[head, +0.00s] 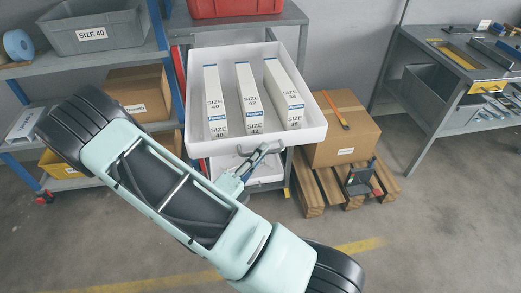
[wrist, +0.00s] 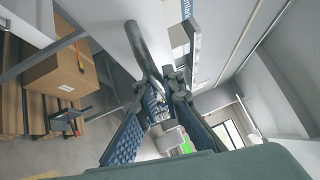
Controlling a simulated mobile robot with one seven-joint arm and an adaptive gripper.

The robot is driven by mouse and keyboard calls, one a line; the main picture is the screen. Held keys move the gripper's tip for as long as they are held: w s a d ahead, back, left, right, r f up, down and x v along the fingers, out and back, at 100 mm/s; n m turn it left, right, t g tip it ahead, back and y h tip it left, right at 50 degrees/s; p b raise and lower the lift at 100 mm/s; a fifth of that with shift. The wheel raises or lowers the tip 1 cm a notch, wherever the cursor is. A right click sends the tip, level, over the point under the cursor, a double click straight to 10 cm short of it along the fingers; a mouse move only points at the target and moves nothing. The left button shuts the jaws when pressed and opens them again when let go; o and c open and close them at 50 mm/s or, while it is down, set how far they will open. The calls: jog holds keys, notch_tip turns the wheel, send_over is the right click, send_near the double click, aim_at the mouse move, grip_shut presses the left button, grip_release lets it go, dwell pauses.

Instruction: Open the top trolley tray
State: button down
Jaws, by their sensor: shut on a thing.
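The top trolley tray (head: 305,137) is white and holds three upright white boxes marked SIZE 40 (head: 215,100), SIZE 42 (head: 249,98) and SIZE 38 (head: 284,92). My gripper (head: 263,152) is at the tray's front side. In the wrist view my gripper (wrist: 160,95) is shut on the grey curved tray handle (wrist: 143,48), which passes between the fingertips. The handle is mostly hidden by the gripper in the head view. A lower white tray (head: 228,162) shows beneath, partly hidden by my arm.
A cardboard box (head: 340,152) on a wooden pallet (head: 312,195) stands close to the right of the tray. Shelves with a grey SIZE 40 bin (head: 98,34) stand at left. A grey workbench (head: 440,62) stands at far right. The floor at front right is clear.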

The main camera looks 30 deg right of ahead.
jog(key=c, duration=2.1)
grip_release()
jog(key=shift+a, duration=0.1)
jog(key=v, duration=1.2)
